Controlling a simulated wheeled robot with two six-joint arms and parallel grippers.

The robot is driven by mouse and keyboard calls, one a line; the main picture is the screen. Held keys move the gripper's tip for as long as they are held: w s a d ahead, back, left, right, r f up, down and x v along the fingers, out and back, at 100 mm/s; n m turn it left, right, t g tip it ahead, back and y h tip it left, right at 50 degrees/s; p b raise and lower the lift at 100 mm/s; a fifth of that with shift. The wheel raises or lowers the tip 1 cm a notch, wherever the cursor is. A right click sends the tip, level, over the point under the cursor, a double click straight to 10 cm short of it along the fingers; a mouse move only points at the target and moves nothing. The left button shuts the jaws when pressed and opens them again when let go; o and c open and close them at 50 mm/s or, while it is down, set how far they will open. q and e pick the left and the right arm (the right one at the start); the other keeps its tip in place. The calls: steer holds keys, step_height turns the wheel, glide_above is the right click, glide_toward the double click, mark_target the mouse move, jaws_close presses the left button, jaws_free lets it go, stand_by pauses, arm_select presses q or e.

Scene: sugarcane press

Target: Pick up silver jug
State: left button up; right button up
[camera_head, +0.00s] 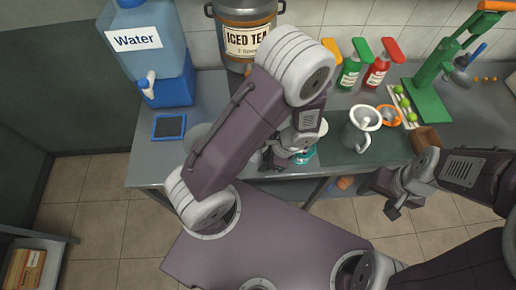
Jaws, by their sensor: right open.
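The silver jug (354,136) stands upright on the dark green mat on the counter, right of centre, its round pale mouth facing up and its handle toward the front. My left gripper (272,158) is over the counter's front edge, left of the jug and apart from it. It is small and partly hidden by its own arm, so its jaws are unclear. My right gripper (391,202) is open in front of the counter, below and right of the jug, not touching it.
A teal-rimmed container (303,157) sits beside my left gripper. A water dispenser (150,55), an iced tea dispenser (243,38) and bottles (377,70) stand behind. An orange strainer (390,115), a tray of limes (405,104), a green press (428,95) and a brown box (425,138) are right of the jug.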

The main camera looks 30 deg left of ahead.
arm_select(q)
steer(key=shift+x, duration=0.9)
jaws_close()
stand_by(0.7)
